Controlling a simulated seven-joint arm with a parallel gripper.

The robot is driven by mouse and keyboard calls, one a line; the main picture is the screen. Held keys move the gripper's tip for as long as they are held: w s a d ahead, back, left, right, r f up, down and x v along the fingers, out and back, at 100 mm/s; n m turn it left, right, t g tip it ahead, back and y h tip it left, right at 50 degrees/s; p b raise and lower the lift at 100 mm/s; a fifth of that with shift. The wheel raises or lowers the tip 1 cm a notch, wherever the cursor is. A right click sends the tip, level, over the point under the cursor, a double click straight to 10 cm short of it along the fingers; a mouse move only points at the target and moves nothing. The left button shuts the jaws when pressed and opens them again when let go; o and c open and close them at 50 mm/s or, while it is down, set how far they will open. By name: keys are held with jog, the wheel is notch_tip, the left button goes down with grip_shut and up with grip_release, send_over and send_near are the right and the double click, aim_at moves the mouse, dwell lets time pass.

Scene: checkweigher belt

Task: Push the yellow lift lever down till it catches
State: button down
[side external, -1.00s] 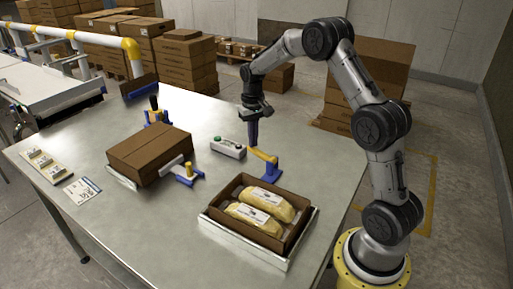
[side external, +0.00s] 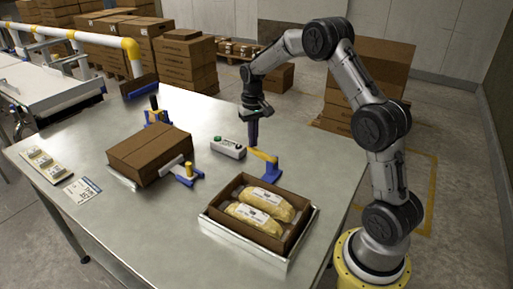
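A control box with a green button (side external: 228,148) stands just left of my gripper. An open carton (side external: 294,234) with yellow packs is in front. A closed carton (side external: 125,156) sits between blue clamps, one with a yellow knob (side external: 188,168). The table's front middle (side external: 150,225) is clear.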

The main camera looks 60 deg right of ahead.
aim_at(254, 150)
jog(key=shift+s+f, duration=0.15)
jog(key=shift+f, duration=2)
jog(key=shift+r, duration=4.15)
